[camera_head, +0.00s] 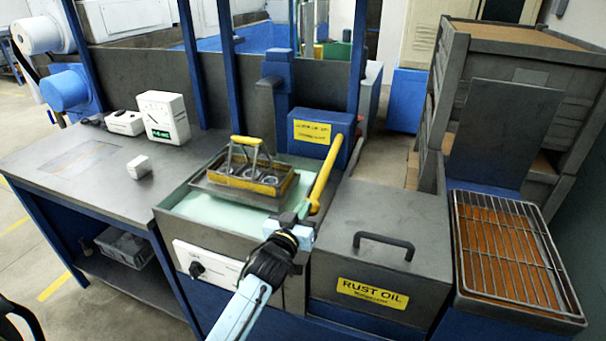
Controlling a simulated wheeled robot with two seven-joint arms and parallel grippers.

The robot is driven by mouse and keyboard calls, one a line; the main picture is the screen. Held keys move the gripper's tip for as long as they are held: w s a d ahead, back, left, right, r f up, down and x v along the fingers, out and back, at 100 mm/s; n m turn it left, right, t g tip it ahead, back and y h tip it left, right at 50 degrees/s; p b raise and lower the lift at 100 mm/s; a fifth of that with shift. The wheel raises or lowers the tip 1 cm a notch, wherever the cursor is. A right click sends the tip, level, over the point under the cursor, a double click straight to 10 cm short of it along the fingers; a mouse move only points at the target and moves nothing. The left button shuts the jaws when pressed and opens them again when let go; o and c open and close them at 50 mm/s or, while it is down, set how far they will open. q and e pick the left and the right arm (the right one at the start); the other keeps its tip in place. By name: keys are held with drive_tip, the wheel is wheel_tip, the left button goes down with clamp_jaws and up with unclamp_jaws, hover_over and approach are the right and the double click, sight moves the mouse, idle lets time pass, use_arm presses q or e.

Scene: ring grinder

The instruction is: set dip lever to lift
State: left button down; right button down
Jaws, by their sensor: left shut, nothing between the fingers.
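The dip lever (325,172) is a long yellow bar at the side of a blue housing (322,135) with a yellow label. My left gripper (306,212) is shut and empty, right at the lever's lower end. I cannot tell whether it touches the lever. A wire-handled basket (245,178) with yellow edges holds several rings and sits over the pale green bath (213,212), left of the lever. My right gripper is not in view.
A closed grey box with a black handle (383,245) and a "RUST OIL" label stands right of my arm. A wire rack tray (508,255) is farther right. The grey workbench (75,165) on the left carries a small white block (139,167) and a white display unit (164,117).

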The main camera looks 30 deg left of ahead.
use_arm(q)
drive_tip(key=shift+s+f, duration=0.2)
drive_tip(key=shift+f, duration=0.8)
wheel_tip(320, 180, up, 6)
drive_tip(key=s+p, duration=0.2)
drive_tip(key=p, duration=0.3)
drive_tip(key=s+d+f+b, duration=0.1)
drive_tip(key=s+f, duration=0.3)
drive_tip(key=s, duration=0.5)
drive_tip(key=s+d+f+m+g+h, duration=0.1)
drive_tip(key=s+d+f+g, duration=0.2)
drive_tip(key=f, duration=0.7)
drive_tip(key=s+d+f+m+g+h+b, duration=0.15)
drive_tip(key=s+f, duration=0.35)
drive_tip(key=f, duration=0.5)
drive_tip(key=s+d+f+g+p, duration=0.1)
drive_tip(key=s+f+g, duration=0.25)
drive_tip(key=f, duration=0.65)
drive_tip(key=s+f+g, duration=0.3)
drive_tip(key=s+f, duration=0.2)
drive_tip(key=s, duration=0.5)
drive_tip(key=s+a+f+m+g, duration=0.1)
drive_tip(key=s+f+g, duration=0.2)
drive_tip(key=s+f, duration=0.3)
drive_tip(key=s+a+f+m+g+b, duration=0.1)
drive_tip(key=s+f, duration=0.4)
drive_tip(key=s, duration=0.9)
drive_tip(key=shift+f+g, duration=0.2)
drive_tip(key=shift+g, duration=0.7)
